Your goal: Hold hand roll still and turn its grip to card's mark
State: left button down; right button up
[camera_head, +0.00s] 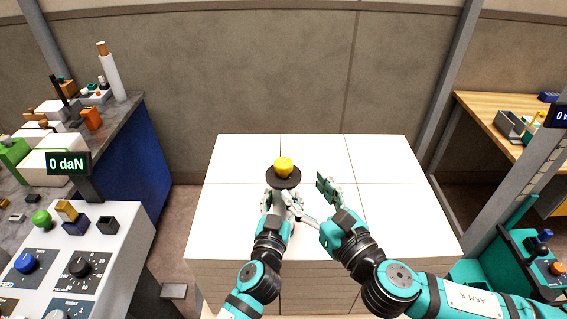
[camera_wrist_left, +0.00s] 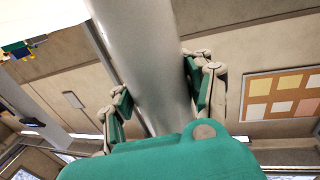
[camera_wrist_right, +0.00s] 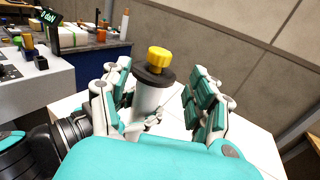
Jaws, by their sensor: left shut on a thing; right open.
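The hand roll is a pale grey cylinder (camera_wrist_right: 147,103) with a black disc (camera_head: 283,178) and a yellow grip (camera_head: 284,165) on top. It stands upright at the white table's near middle. My left gripper (camera_head: 279,202) is shut on the cylinder below the disc; in the left wrist view the cylinder (camera_wrist_left: 150,60) lies between its pads. My right gripper (camera_head: 314,198) is open and empty, just right of the roll. In the right wrist view the yellow grip (camera_wrist_right: 158,57) shows beyond and between its spread fingers, apart from them. I cannot make out the card or its mark.
The white tiled table top (camera_head: 375,160) is clear around and behind the roll. A control console (camera_head: 85,245) with knobs and a "0 daN" display (camera_head: 68,163) stands left. A cluttered bench (camera_head: 120,120) is behind it. A wooden bench (camera_head: 500,115) stands right.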

aim_at(288, 170)
jog(key=x, duration=0.9)
jog(key=shift+w+a, duration=0.1)
jog(key=shift+w, duration=0.05)
jog(key=shift+c, duration=0.4)
jog(key=c, duration=1.1)
